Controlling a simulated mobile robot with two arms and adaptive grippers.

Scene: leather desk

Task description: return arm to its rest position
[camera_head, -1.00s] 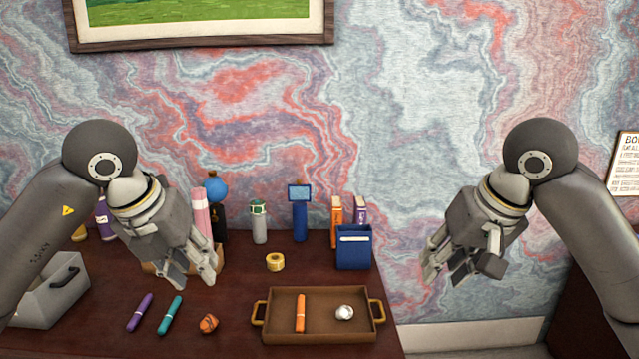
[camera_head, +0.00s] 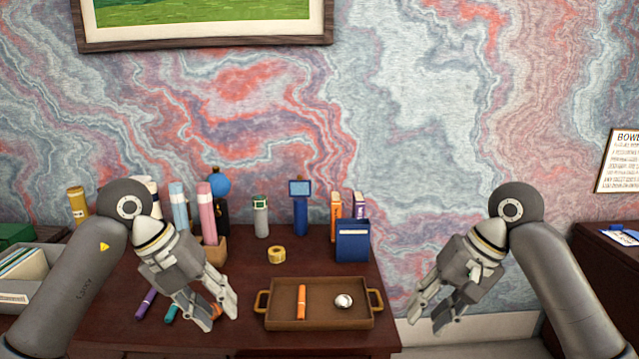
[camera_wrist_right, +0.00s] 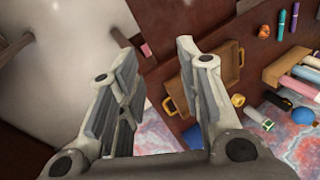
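My left gripper (camera_head: 216,310) hangs over the left part of the desk, pointing down and to the right. Its fingers look apart with nothing between them. It partly covers a teal marker (camera_head: 171,311) and an orange-brown lump (camera_head: 215,311). My right gripper (camera_head: 426,317) is off the desk's right edge, in front of the wall. In the right wrist view its two fingers (camera_wrist_right: 160,62) are spread wide and empty. Both arms are bent at the elbow, held above the desk height.
The brown tray (camera_head: 324,318) holds an orange marker (camera_head: 301,302) and a silvery ball (camera_head: 344,301). A yellow tape roll (camera_head: 277,254), blue box (camera_head: 352,243) and several bottles stand behind. A grey file box (camera_head: 22,284) is at left. A second dark cabinet (camera_head: 606,270) is at right.

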